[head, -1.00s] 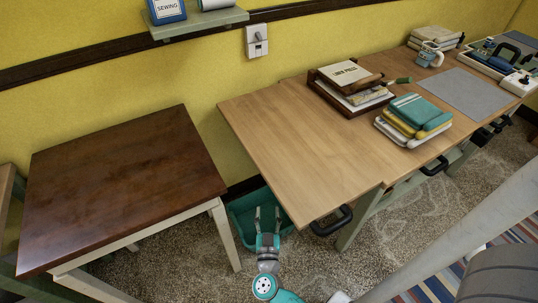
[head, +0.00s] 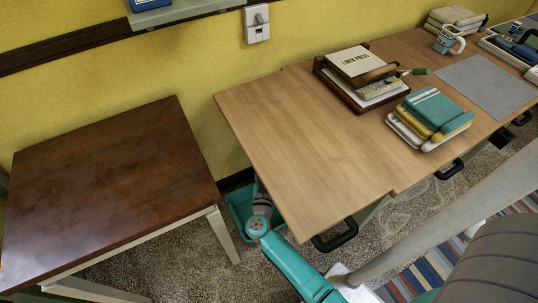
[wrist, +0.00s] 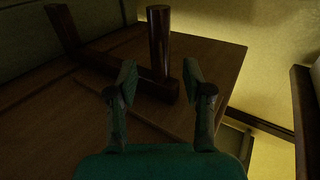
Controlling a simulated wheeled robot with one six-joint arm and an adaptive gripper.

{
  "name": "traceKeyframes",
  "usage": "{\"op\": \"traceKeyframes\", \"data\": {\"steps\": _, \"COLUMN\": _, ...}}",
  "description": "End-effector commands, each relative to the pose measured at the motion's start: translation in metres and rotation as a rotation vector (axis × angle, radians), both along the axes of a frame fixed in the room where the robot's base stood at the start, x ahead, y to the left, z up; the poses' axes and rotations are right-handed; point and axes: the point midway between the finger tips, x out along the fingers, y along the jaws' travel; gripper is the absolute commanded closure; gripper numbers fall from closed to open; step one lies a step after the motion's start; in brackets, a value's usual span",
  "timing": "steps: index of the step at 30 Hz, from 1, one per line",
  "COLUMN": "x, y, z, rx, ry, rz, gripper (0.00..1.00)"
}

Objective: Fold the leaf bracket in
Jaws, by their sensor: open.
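The wooden leaf (head: 285,140) of the long table is level and raised in the head view. In the wrist view its dark underside (wrist: 220,60) fills much of the picture. A dark reddish-brown bracket (wrist: 158,45) shows there, with an upright post and a bar running along below it. My gripper (wrist: 160,78) is open, its two fingers on either side of the post's line in the picture. I cannot tell whether they touch it. In the head view my wrist is below the leaf's left edge, and the fingers are mostly hidden.
A dark-topped side table (head: 110,190) stands to the left, with a gap before the leaf. A teal bin (head: 238,208) is on the floor below. A black handle (head: 336,236) juts from the front edge. Books (head: 432,115) and a boxed stack (head: 360,75) lie on the tabletop.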

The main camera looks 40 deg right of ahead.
Motion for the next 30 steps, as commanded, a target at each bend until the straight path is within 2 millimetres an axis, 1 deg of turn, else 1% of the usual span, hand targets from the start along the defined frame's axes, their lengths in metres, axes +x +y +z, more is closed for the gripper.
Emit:
{"op": "traceKeyframes", "data": {"steps": 1, "x": 0.006, "y": -0.009, "z": 0.001, "rx": 0.000, "ry": -0.001, "rz": -0.004, "gripper": 0.49}}
{"op": "traceKeyframes", "data": {"steps": 3, "x": 0.014, "y": -0.018, "z": 0.000, "rx": 0.000, "ry": 0.000, "rz": -0.003, "gripper": 0.49}}
{"op": "traceKeyframes", "data": {"steps": 9, "x": 0.030, "y": -0.036, "z": 0.000, "rx": 0.000, "ry": 0.000, "rz": -0.002, "gripper": 0.49}}
{"op": "traceKeyframes", "data": {"steps": 15, "x": 0.035, "y": -0.042, "z": -0.001, "rx": 0.001, "ry": 0.001, "rz": 0.000, "gripper": 0.49}}
{"op": "traceKeyframes", "data": {"steps": 22, "x": 0.036, "y": -0.043, "z": 0.000, "rx": 0.001, "ry": 0.001, "rz": 0.001, "gripper": 0.49}}
{"op": "traceKeyframes", "data": {"steps": 23, "x": 0.036, "y": -0.042, "z": 0.000, "rx": 0.001, "ry": 0.001, "rz": 0.001, "gripper": 0.52}}
{"op": "traceKeyframes", "data": {"steps": 24, "x": 0.036, "y": -0.042, "z": 0.000, "rx": 0.001, "ry": 0.001, "rz": 0.001, "gripper": 0.62}}
{"op": "traceKeyframes", "data": {"steps": 26, "x": 0.036, "y": -0.042, "z": 0.000, "rx": 0.001, "ry": 0.001, "rz": 0.001, "gripper": 0.77}}
{"op": "traceKeyframes", "data": {"steps": 27, "x": 0.036, "y": -0.042, "z": 0.000, "rx": 0.001, "ry": 0.001, "rz": 0.001, "gripper": 0.87}}
{"op": "traceKeyframes", "data": {"steps": 28, "x": 0.036, "y": -0.042, "z": 0.000, "rx": 0.001, "ry": 0.001, "rz": 0.001, "gripper": 0.94}}
{"op": "traceKeyframes", "data": {"steps": 29, "x": 0.036, "y": -0.042, "z": 0.000, "rx": 0.001, "ry": 0.001, "rz": 0.001, "gripper": 1.00}}
{"op": "traceKeyframes", "data": {"steps": 30, "x": 0.036, "y": -0.042, "z": 0.000, "rx": 0.001, "ry": 0.001, "rz": 0.001, "gripper": 1.00}}
